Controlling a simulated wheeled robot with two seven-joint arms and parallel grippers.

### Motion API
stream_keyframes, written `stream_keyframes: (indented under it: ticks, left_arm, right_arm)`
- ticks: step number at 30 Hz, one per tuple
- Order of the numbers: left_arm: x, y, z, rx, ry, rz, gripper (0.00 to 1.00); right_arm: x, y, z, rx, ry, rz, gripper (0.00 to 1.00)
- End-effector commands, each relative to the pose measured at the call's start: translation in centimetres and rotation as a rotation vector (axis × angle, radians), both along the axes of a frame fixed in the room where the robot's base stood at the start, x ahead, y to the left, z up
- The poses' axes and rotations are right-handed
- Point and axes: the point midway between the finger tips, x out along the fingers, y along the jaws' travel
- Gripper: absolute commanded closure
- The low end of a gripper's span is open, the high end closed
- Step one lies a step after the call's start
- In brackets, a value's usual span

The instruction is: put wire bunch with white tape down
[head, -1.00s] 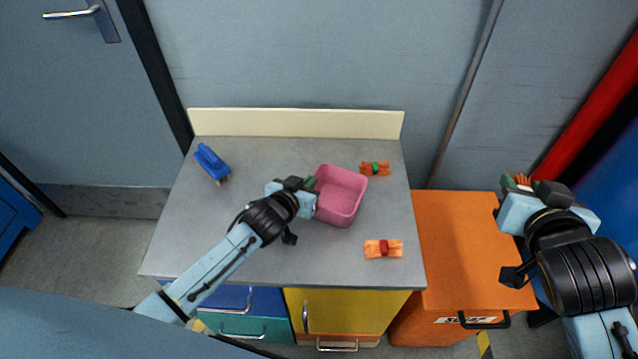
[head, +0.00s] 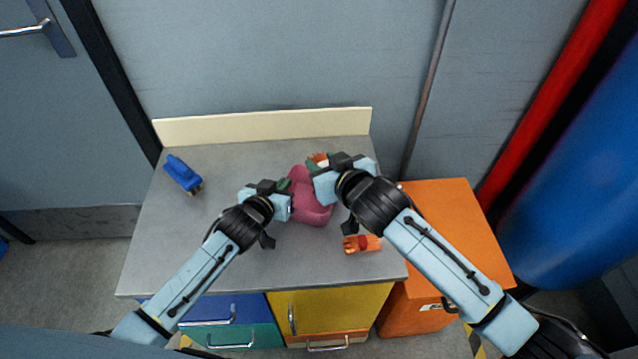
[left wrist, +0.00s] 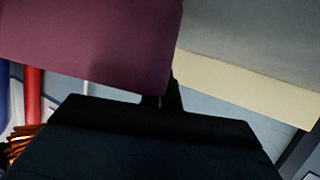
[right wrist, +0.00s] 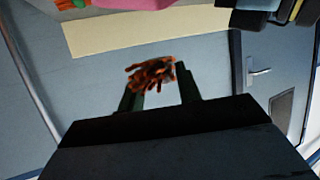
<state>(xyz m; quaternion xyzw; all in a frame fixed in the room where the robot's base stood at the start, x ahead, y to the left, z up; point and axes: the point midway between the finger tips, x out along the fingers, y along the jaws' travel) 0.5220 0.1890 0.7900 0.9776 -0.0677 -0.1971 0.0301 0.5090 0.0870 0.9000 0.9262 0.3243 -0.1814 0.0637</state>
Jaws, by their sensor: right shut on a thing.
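My right gripper (head: 322,170) is over the back right of the table, beside the pink bin (head: 312,205). It is shut on a wire bunch (head: 319,158), orange with a pale patch. In the right wrist view the bunch (right wrist: 150,74) sits between the fingers, its tape hard to make out. My left gripper (head: 284,190) is at the bin's left wall. In the left wrist view its fingers are close together at the bin wall (left wrist: 90,45), tips partly hidden.
A wire bunch with red tape (head: 362,244) lies at the table's front right. One with green tape shows at the top of the right wrist view (right wrist: 68,4). A blue tool (head: 183,173) is at the back left. The grey table (head: 185,245) is clear at front left.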

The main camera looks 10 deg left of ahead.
Motion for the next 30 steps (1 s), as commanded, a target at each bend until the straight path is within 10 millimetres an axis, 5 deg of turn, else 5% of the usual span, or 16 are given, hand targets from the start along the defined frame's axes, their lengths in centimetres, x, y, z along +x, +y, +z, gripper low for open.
stream_keyframes:
  ticks: [13, 30]
  left_arm:
    - [0.0, 0.0, 0.0, 0.000, 0.000, 0.000, 1.00]
    - [0.0, 0.0, 0.0, 0.000, 0.001, 0.000, 1.00]
  right_arm:
    - [0.0, 0.0, -5.7, -0.001, 0.002, -0.001, 0.89]
    - [0.0, 0.0, -6.9, 0.001, 0.000, 0.000, 0.89]
